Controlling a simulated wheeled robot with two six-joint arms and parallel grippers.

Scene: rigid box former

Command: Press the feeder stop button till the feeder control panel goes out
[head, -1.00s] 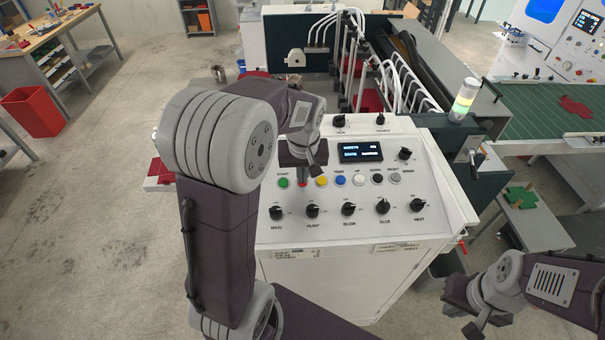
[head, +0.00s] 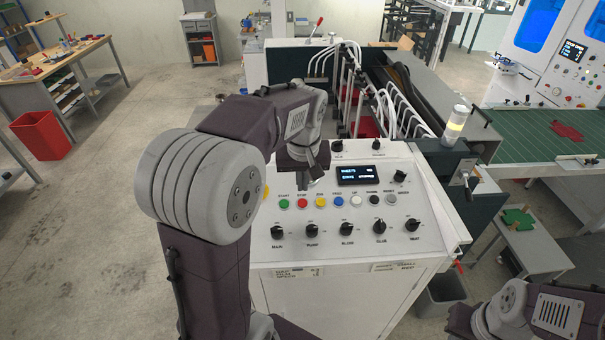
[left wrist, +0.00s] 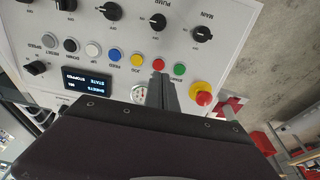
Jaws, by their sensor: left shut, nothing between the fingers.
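The red stop button (head: 302,203) sits in the top button row of the white feeder control panel (head: 330,250), between a green and a yellow button. It also shows in the left wrist view (left wrist: 158,64). The panel's display (head: 360,174) is lit with text; in the left wrist view its state line (left wrist: 86,82) appears to read STOPPED. My left gripper (head: 315,181) is shut and empty, above and just behind the stop button, apart from it. My right gripper is largely cut off at the lower right edge; its fingers do not show clearly.
A row of black knobs (head: 346,229) lies below the buttons. A red mushroom button on a yellow base (left wrist: 204,93) stands beside the green button. A grey bin (head: 446,294) stands on the right.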

